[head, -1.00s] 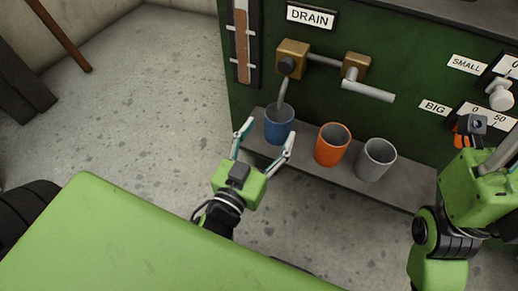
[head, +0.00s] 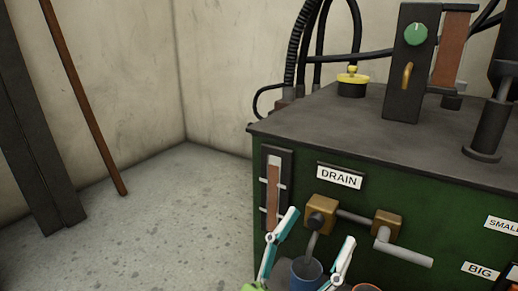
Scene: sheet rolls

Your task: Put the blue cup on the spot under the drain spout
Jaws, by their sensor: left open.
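The blue cup (head: 306,274) stands at the bottom edge of the head view, cut off below. The drain spout (head: 311,246) hangs down from a brass block under the DRAIN label (head: 340,177), and its end is right at the cup's mouth. My left gripper (head: 319,228) is open. Its two fingers point up in the picture, one on each side of the cup, with the tips showing higher than the rim. A gap shows between each finger and the cup. The spot under the cup is hidden. My right gripper is out of view.
An orange cup's rim (head: 367,288) barely shows right of my right-hand finger. A grey pipe (head: 403,254) sticks out from a second brass block (head: 387,223). The green machine (head: 450,236) fills the right. Open floor lies left.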

